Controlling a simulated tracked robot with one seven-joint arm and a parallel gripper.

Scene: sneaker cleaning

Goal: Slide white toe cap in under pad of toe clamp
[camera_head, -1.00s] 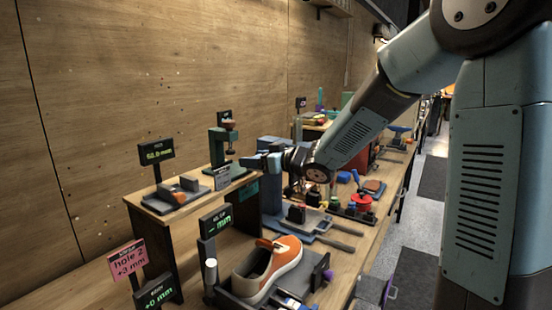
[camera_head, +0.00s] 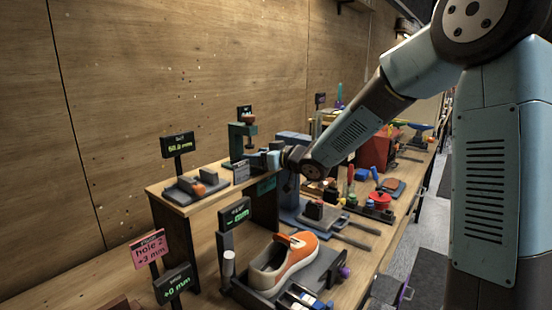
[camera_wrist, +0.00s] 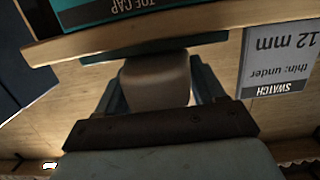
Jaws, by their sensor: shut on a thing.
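My gripper (camera_head: 264,160) also shows at the right side of the green toe clamp (camera_head: 236,142), on the raised wooden shelf, in the head view. The clamp is an upright C-shaped frame with a screw and a brownish knob on top. The cap is too small to make out in the head view. I cannot tell whether it is under the pad or still outside it. A teal bar lies close beyond the cap in the wrist view.
A grey swatch sign (camera_wrist: 278,60) stands close beside the gripper. A teal toe cap label (camera_wrist: 140,12) is on the shelf front. A gauge with a display (camera_head: 178,145) sits left on the shelf. An orange sneaker (camera_head: 285,262) lies in a fixture below.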

